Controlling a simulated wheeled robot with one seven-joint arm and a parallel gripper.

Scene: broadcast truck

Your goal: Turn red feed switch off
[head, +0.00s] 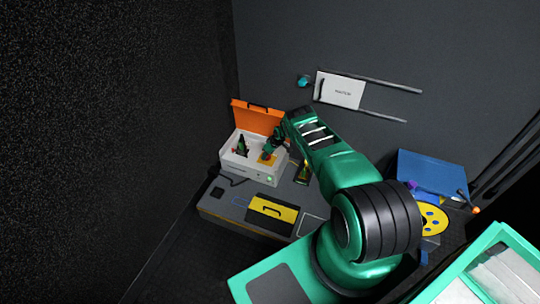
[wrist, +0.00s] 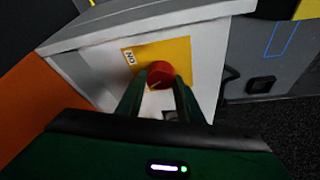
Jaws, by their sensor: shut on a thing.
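The red feed switch (wrist: 160,72) is a round red knob on a yellow plate (wrist: 178,51), close up in the wrist view. An "ON" label stands beside it on the plate. My gripper (wrist: 160,88) is shut on the knob, one green finger at each side. In the head view my gripper (head: 267,154) is over the yellow plate at the top of a white box (head: 238,168), and hides the knob there. I cannot tell clearly which way the knob points. A small green light (head: 269,179) shows on the box's front.
An orange lid (head: 257,118) stands open behind the box. A dark upright item (head: 242,146) is left of my gripper. The box is on a grey bench (head: 233,205) with a yellow handled panel (head: 271,209). A blue case (head: 430,170) is at the right.

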